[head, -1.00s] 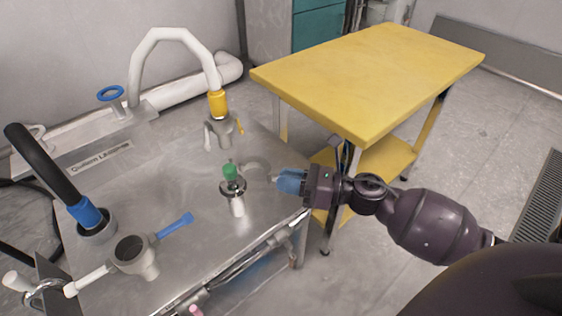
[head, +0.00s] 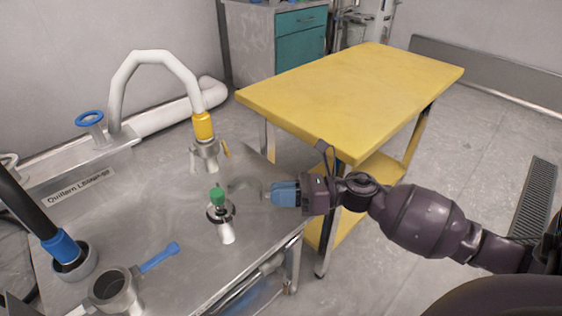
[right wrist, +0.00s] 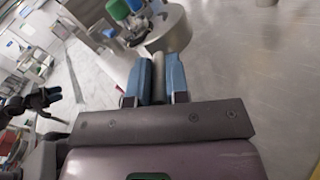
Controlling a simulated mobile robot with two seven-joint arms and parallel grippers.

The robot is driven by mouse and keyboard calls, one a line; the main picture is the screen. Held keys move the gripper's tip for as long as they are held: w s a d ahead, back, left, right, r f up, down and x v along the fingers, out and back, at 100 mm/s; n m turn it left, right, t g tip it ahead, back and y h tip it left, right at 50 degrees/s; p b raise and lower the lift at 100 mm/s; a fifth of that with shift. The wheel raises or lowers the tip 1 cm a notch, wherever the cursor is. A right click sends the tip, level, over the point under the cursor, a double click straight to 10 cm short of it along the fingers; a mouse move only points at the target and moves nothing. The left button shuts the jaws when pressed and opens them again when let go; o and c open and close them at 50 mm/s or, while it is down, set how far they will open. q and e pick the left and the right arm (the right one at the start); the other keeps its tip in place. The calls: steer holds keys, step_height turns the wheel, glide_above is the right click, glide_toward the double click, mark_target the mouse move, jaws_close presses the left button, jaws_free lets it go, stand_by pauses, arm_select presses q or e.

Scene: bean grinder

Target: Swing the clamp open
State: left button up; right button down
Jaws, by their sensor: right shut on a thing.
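The clamp is a curved metal piece (head: 243,186) on the steel table, beside a green-topped fitting (head: 217,195). My right gripper (head: 272,194) reaches in from the right at the clamp's right end. In the right wrist view, its blue fingers (right wrist: 160,78) are shut on a grey cylindrical handle (right wrist: 158,66). That handle leads toward a round metal part (right wrist: 166,28), with the green top (right wrist: 118,10) beyond it. The fingers hide part of the handle.
The steel table (head: 150,225) also carries a metal cup with a blue handle (head: 112,290), a black hose with a blue collar (head: 62,248) and a white pipe with a yellow collar (head: 203,126). A yellow table (head: 350,95) stands behind my right arm.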

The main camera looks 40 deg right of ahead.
steer(key=c, duration=1.1)
jaws_free()
steer(key=p+v, duration=0.1)
steer(key=v, duration=0.9)
steer(key=shift+s+d+p, duration=0.25)
steer(key=shift+d+p, duration=0.05)
steer(key=shift+c, duration=0.3)
